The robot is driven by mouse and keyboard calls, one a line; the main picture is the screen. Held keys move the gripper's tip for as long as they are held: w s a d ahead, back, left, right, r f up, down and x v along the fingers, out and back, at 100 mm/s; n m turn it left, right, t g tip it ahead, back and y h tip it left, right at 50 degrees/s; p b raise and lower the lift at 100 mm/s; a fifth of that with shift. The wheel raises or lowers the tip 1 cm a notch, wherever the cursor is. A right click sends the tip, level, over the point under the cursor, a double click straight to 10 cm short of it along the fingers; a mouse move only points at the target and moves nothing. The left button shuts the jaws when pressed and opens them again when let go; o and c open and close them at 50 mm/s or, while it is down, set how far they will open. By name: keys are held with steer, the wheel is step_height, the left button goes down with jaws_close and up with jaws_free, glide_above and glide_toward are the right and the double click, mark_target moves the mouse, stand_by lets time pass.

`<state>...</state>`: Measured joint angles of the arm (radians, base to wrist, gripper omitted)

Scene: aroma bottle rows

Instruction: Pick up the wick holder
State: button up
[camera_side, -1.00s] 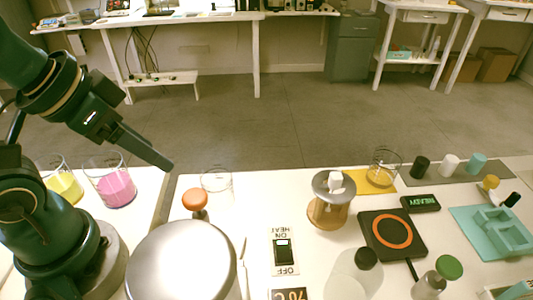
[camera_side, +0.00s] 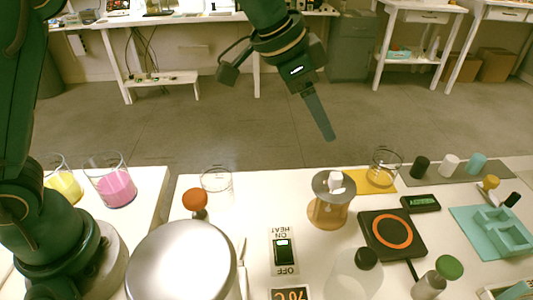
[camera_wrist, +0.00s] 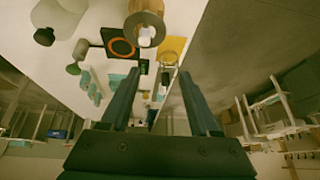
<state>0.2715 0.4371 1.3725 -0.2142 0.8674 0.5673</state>
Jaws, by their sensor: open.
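A small white piece (camera_side: 336,182) sits upright in the grey round top of a wooden stand (camera_side: 328,212); it may be the wick holder, but I cannot tell for sure. It also shows near the top of the wrist view (camera_wrist: 146,34). My gripper (camera_side: 329,137) is in the air behind and above the stand, apart from it, pointing down and slightly right. In the wrist view my gripper (camera_wrist: 158,75) has its two fingers well apart, with nothing between them.
A black pad with an orange ring (camera_side: 391,235) is right of the stand. A glass beaker (camera_side: 384,166) on a yellow mat is behind it. Several caps stand on a grey strip (camera_side: 443,173). A teal tray (camera_side: 487,230) is at right, a silver round lid (camera_side: 180,262) at front left.

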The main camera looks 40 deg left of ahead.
mark_target(335, 175)
steer(key=shift+m+g, duration=0.3)
steer(key=shift+g, duration=0.5)
steer(key=x, duration=0.3)
steer(key=s+x, duration=0.1)
steer(key=x, duration=0.2)
steer(key=s+x, duration=0.1)
steer(key=x, duration=0.2)
steer(key=shift+d+f, duration=0.45)
steer(key=shift+d, duration=0.05)
steer(key=shift+x, duration=0.85)
steer(key=shift+w, duration=0.1)
jaws_close()
